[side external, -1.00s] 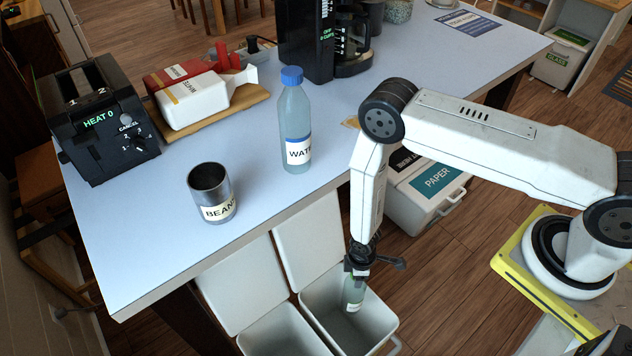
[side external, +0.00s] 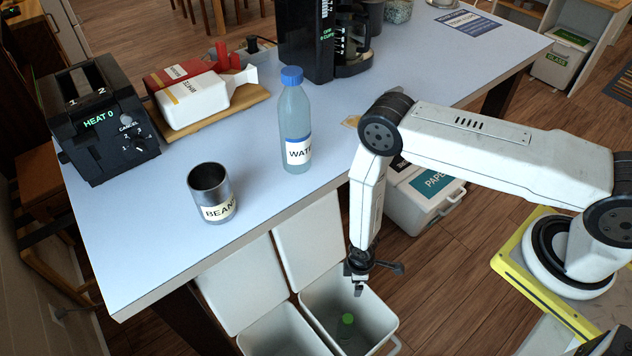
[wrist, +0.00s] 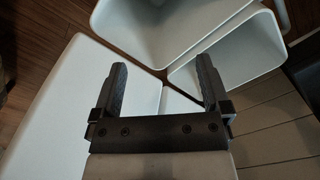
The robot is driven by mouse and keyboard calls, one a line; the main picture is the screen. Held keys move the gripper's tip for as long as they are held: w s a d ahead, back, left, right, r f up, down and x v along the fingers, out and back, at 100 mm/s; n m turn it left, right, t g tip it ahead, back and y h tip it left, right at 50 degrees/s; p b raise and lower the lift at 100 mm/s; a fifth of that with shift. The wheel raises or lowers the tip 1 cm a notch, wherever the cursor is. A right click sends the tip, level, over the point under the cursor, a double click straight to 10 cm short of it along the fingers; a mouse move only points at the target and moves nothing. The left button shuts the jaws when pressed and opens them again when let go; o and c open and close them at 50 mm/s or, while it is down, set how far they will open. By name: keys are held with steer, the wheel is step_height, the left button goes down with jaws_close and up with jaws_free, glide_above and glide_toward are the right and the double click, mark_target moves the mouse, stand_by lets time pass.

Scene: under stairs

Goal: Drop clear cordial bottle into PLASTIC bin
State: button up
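The clear cordial bottle, with a green cap (side external: 348,319), is inside an open white bin (side external: 392,327) below the table's front edge. Its lower part is dim in the bin. No label on this bin can be read in these frames. My gripper (side external: 357,290) is above the bin opening, apart from the bottle. In the wrist view my gripper (wrist: 160,85) has its two fingers wide apart with nothing between them. The bottle does not show clearly in the wrist view.
A second open bin (side external: 275,338) stands to the left. A bin labelled PAPER (side external: 428,190) is behind. On the table (side external: 245,150) are a water bottle (side external: 295,120), a BEANS can (side external: 212,192), a toaster (side external: 105,120) and a coffee maker (side external: 305,40). A GLASS bin (side external: 562,55) stands far right.

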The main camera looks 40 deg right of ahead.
steer(key=shift+r, duration=0.1)
step_height(320, 180, up, 8)
stand_by(0.9)
stand_by(0.5)
steer(key=w+d+r+m+t, duration=0.1)
steer(key=w+d+r+m, duration=0.1)
steer(key=r, duration=0.8)
steer(key=w+d+r+m, duration=0.2)
steer(key=w+r+m, duration=0.1)
steer(key=r, duration=0.6)
steer(key=s+d+r+m, duration=0.2)
steer(key=s+r, duration=0.1)
steer(key=r, duration=0.5)
steer(key=s+d+r+m+t, duration=0.1)
steer(key=s+d+r+m, duration=0.2)
steer(key=r, duration=0.4)
steer(key=shift+s+d+r+t, duration=0.3)
steer(key=shift+s+d+r, duration=0.05)
steer(key=shift+s, duration=0.15)
